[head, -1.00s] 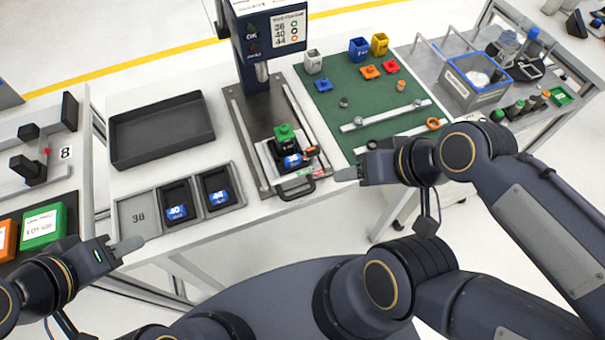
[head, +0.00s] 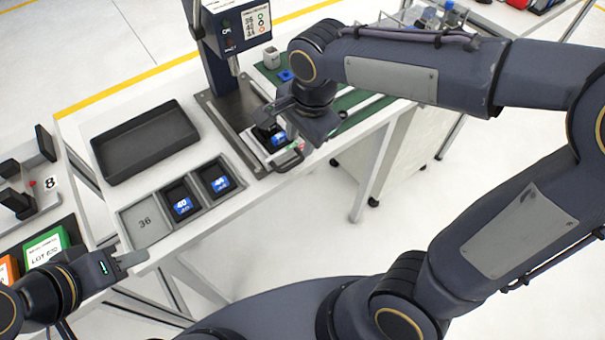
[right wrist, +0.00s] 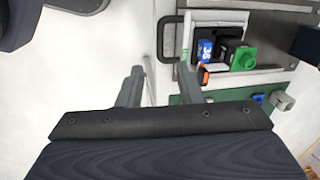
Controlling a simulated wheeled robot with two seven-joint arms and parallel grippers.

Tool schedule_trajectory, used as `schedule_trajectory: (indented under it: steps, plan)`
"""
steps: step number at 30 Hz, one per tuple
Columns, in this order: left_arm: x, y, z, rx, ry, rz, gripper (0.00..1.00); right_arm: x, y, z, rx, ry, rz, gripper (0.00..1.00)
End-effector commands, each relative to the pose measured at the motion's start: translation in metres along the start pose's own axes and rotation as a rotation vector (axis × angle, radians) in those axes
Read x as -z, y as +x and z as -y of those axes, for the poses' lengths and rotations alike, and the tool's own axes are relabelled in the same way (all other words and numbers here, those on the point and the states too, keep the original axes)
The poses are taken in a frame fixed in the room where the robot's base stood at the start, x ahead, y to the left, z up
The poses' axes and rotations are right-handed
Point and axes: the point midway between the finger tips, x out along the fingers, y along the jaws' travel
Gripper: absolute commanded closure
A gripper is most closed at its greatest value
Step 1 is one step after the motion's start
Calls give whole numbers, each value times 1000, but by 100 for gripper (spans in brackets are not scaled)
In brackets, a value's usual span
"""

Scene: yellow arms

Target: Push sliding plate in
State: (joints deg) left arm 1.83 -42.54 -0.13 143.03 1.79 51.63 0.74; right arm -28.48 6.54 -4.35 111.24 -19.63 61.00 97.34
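The sliding plate (head: 258,152) is a light plate at the front of the press base, with a dark handle (head: 290,161) at its near end. In the right wrist view the plate (right wrist: 222,16) and handle (right wrist: 162,40) show ahead of my fingers. On the plate sit a black holder with a blue label reading 36 (right wrist: 206,50) and a green block (right wrist: 243,59). My right gripper (right wrist: 158,86) is open and empty, its fingers apart. In the head view my right gripper hangs over the plate and partly hides it. My left gripper (head: 130,260) is near the table's front edge, away from the plate.
The press (head: 215,50) stands behind the plate. A black tray (head: 145,142) and a sectioned tray (head: 137,208) with two black holders lie to the left. A green mat (head: 345,118) lies to the right, partly behind my right arm. The floor in front is clear.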

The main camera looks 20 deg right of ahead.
Motion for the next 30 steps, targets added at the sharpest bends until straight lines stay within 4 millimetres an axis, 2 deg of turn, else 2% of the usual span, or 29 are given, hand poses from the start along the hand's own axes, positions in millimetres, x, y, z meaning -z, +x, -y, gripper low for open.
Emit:
schedule_trajectory:
  steps: [5,18,22,30]
  plan:
    - [0,0,0,0,0,0,64,-5,10,9,-15,56,-21,67]
    - [-2,3,2,0,0,0,64,-3,73,7,-17,56,-20,67]
    - [-2,3,2,0,0,0,64,-3,81,7,-14,56,-20,67]
    - [-2,3,2,0,0,0,64,-3,82,7,-13,56,-19,67]
